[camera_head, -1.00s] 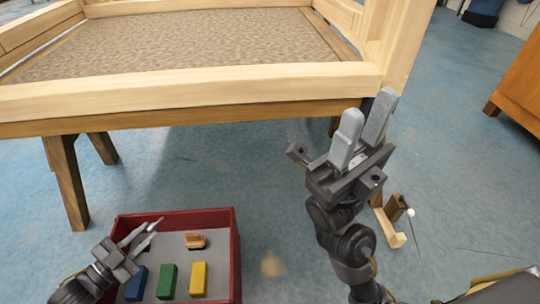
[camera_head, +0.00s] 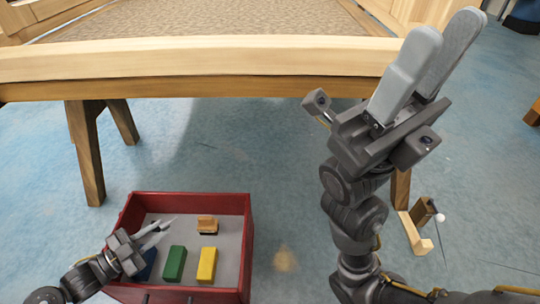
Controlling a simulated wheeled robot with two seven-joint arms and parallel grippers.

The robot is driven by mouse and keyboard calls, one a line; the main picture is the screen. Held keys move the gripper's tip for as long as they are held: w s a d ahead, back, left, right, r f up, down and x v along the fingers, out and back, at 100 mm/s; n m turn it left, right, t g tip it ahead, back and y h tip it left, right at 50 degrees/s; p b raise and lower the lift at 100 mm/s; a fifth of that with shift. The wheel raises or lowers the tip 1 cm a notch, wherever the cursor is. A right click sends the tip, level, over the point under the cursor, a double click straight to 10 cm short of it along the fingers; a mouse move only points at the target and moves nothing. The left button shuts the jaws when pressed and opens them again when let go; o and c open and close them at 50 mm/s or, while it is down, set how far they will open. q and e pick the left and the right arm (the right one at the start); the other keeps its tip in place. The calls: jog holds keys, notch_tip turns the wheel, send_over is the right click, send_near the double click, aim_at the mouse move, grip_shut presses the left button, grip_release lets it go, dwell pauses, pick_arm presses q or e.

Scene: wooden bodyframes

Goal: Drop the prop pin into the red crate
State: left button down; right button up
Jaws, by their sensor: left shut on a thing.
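The red crate (camera_head: 247,235) stands on the floor at the lower left, open at the top, with a grey inside. My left gripper (camera_head: 165,228) comes in over its left side, with its fingertips above the crate's inside. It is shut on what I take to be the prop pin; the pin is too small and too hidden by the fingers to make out. My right gripper (camera_head: 428,60) is raised high at the right, in front of the wooden frame. Its two grey fingers stand apart with nothing visible between them.
In the crate lie a green block (camera_head: 175,263), a yellow block (camera_head: 207,264), a blue block (camera_head: 147,266) and a small wooden brush-like piece (camera_head: 207,225). A wooden frame (camera_head: 200,62) on trestle legs (camera_head: 86,150) stands behind. A wooden bracket (camera_head: 415,235) is on the right. The floor between is clear.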

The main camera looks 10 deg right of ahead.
pick_arm(q)
jog(key=shift+f, duration=0.1)
jog(key=c, duration=1.2)
grip_release()
jog(key=shift+c, duration=0.2)
